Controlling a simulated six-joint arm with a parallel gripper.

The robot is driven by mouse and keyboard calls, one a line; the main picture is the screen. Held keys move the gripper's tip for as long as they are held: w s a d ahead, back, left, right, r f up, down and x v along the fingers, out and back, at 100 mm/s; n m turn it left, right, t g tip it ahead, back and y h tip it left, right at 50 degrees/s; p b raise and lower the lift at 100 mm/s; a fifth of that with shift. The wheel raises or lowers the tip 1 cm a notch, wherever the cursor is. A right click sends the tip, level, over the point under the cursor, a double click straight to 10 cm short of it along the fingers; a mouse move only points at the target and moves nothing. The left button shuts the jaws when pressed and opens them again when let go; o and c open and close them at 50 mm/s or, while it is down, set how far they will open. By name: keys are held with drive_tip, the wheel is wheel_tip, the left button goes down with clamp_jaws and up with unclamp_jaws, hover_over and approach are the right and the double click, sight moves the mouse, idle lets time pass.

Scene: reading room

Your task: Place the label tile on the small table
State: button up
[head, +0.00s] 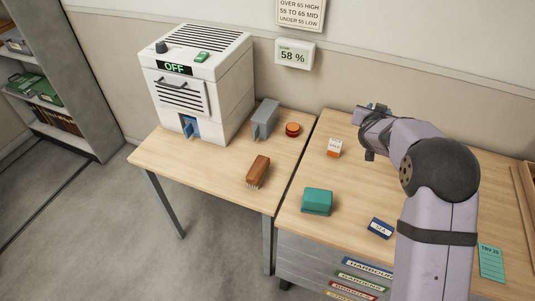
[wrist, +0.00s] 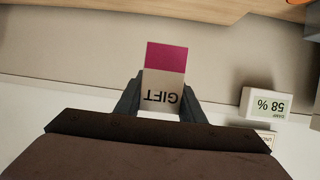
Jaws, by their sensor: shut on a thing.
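My gripper (wrist: 160,100) is shut on a label tile (wrist: 166,58) in the wrist view. The tile has a magenta band and a pale part reading GIFT, upside down in that view. In the head view my gripper (head: 368,118) is near the wall, above the back of the right desk (head: 340,185), and the held tile cannot be made out there. The smaller table (head: 215,170) stands to the left, with thin metal legs and bare wood at its front.
The small table holds a white machine (head: 205,85) marked OFF, a grey holder (head: 264,118), a red-orange button (head: 292,129) and a brush (head: 258,171). On the desk are an orange-white tile (head: 334,148), a teal block (head: 317,201) and a blue tile (head: 381,228). A wall display (head: 294,55) reads 58 %.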

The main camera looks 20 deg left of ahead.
drive_tip(key=s+a+f+y+b, duration=0.1)
drive_tip(key=s+a+b, duration=0.2)
drive_tip(key=a+b, duration=0.8)
drive_tip(key=s+a+f+b, duration=0.25)
drive_tip(key=a+b, duration=0.25)
drive_tip(key=a, duration=1.2)
drive_tip(key=shift+n, duration=0.4)
drive_tip(key=shift+d+f+b, duration=0.1)
drive_tip(key=shift+f+b, duration=0.75)
drive_tip(key=shift+f, duration=8.7)
drive_tip(key=shift+f, duration=0.2)
drive_tip(key=o, duration=1)
drive_tip(key=shift+o, duration=0.2)
